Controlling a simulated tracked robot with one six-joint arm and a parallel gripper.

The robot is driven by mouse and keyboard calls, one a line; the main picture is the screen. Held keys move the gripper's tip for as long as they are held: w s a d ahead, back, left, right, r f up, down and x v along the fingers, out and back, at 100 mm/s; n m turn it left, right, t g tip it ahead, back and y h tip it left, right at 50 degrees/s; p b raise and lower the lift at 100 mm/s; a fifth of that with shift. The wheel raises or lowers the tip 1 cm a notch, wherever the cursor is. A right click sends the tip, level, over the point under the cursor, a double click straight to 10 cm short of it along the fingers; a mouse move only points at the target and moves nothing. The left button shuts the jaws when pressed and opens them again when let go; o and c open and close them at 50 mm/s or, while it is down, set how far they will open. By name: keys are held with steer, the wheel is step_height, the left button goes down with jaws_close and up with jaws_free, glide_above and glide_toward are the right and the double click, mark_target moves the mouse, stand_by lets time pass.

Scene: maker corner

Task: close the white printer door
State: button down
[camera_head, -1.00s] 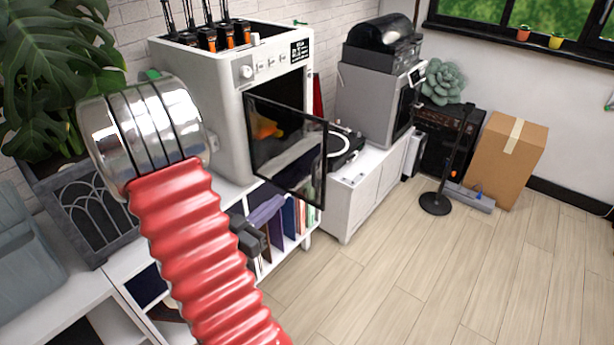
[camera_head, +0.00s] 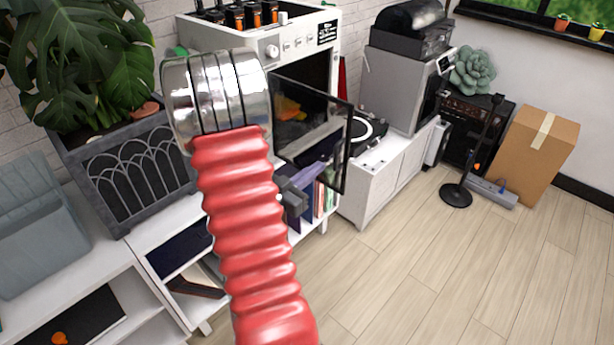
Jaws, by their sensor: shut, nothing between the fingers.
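The white printer (camera_head: 262,42) stands on a low white shelf unit at the upper middle, partly hidden by my arm. Its door (camera_head: 325,118) is a dark-framed glass panel, standing open and angled out from the front. An orange shape shows through the glass.
A turntable (camera_head: 368,133) and a grey machine (camera_head: 405,92) stand on a white cabinet (camera_head: 372,190) to the right. A plant box (camera_head: 130,175) is at left. A cardboard box (camera_head: 537,155) and black stand (camera_head: 456,194) are farther right. The wooden floor (camera_head: 430,270) is clear in front.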

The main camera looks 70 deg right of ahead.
mark_target(328, 160)
steer(key=shift+x, duration=3.05)
